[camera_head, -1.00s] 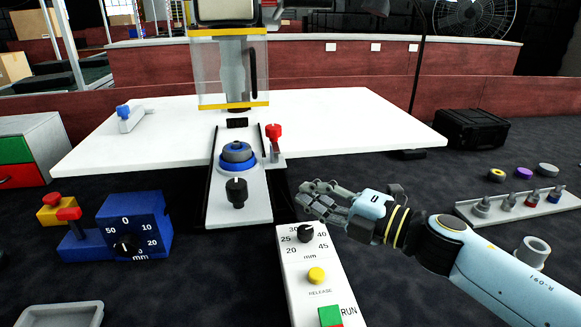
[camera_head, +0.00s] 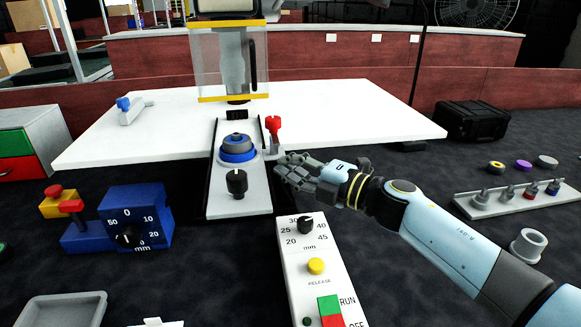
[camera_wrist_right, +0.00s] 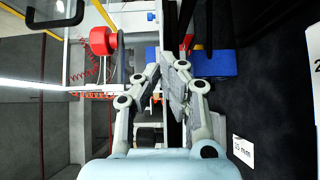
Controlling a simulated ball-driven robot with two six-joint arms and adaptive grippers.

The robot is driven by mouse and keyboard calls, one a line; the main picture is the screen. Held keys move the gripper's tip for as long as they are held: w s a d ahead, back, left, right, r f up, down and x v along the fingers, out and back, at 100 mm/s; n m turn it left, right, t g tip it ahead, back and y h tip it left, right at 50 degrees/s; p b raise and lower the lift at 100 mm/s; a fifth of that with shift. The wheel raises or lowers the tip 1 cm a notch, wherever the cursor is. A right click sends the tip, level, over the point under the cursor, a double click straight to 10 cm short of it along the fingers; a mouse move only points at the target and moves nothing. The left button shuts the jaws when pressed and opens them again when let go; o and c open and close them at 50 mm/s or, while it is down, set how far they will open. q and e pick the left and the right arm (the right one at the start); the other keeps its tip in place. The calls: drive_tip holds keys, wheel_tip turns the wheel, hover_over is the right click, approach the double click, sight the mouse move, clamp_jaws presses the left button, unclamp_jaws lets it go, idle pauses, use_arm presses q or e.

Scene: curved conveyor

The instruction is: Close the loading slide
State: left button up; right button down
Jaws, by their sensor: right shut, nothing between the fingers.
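The loading slide (camera_head: 240,202) is a light grey plate on dark rails, reaching toward me from the white table (camera_head: 340,125). It carries a blue ring fixture with a grey part (camera_head: 238,148) and a black knob (camera_head: 237,184) at its near end. My right gripper (camera_head: 280,168) is shut and empty, just right of the slide's near half; I cannot tell whether it touches the slide. Its closed fingers (camera_wrist_right: 174,72) also show in the right wrist view. A red-topped lever (camera_head: 273,126) stands just beyond the gripper. My left gripper is out of view.
A clear guard (camera_head: 205,65) with yellow edges stands over the slide's far end. The control panel (camera_head: 330,265) with dial and buttons is in front of the gripper. A blue dial box (camera_head: 150,205) stands left. A tool rack (camera_head: 525,198) is at right.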

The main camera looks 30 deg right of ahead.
sight(283, 145)
drive_tip(key=w, duration=0.2)
drive_tip(key=w+d+b, duration=0.1)
drive_tip(key=w, duration=0.2)
drive_tip(key=w+d+b, duration=0.1)
drive_tip(key=w, duration=0.2)
drive_tip(key=shift+w+d, duration=0.2)
drive_tip(key=shift+w, duration=0.05)
drive_tip(key=shift+s, duration=0.15)
